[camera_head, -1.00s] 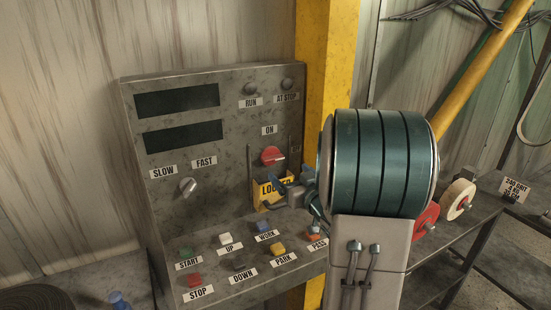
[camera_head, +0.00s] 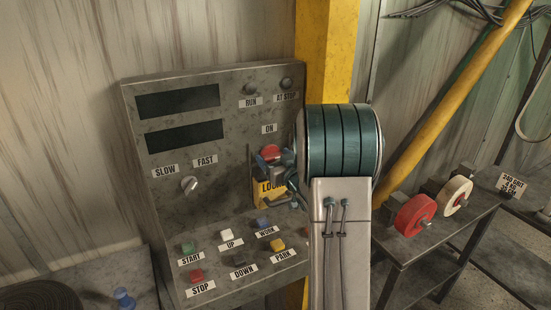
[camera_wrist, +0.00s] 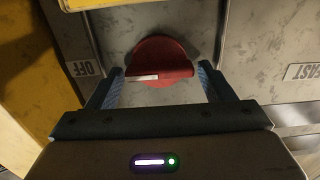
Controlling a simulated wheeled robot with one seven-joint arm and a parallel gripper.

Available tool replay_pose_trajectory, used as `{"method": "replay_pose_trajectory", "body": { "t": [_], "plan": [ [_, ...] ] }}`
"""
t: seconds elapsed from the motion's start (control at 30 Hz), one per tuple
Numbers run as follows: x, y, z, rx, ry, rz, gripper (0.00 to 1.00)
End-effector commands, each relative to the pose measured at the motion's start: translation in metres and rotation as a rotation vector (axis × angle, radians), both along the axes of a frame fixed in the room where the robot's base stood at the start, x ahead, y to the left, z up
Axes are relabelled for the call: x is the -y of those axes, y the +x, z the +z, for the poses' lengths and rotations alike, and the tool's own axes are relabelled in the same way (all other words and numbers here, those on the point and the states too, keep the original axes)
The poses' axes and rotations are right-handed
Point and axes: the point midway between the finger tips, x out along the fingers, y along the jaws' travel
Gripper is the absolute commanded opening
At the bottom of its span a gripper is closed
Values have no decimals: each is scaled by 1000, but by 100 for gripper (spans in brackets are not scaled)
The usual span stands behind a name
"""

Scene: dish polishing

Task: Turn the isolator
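The isolator is a red round knob with a raised grip bar and a white mark, on the upright face of the grey control panel (camera_head: 225,100) under the ON label (camera_head: 269,129). In the head view the red knob (camera_head: 270,152) is partly covered by my gripper (camera_head: 278,160). In the wrist view the red knob (camera_wrist: 160,62) lies between the two blue fingers of my gripper (camera_wrist: 160,80). The fingers are apart, with gaps to the knob on both sides. The white mark points left, toward the OFF label (camera_wrist: 84,69).
A yellow LOCKED tag (camera_head: 268,190) hangs just below the knob. Coloured push buttons, including PARK (camera_head: 277,244), line the panel's lower ledge. A yellow post (camera_head: 328,60) stands right behind the panel. Red (camera_head: 415,215) and cream wheels (camera_head: 455,194) are at the right.

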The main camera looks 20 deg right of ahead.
Motion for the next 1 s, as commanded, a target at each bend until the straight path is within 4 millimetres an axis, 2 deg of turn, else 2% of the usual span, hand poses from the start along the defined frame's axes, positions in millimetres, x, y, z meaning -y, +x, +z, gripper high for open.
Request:
{"method": "replay_pose_trajectory", "body": {
  "t": [0.03, 0.1, 0.57, 1.0],
  "plan": [
    [0, 0, 0, 0, 0, 0, 60],
    [0, 0, 0, 0, 0, 0, 41],
    [0, -1, -5, 4, -71, -1, 41],
    [-2, -1, -9, 17, -405, -1, 41]
  ]
}}
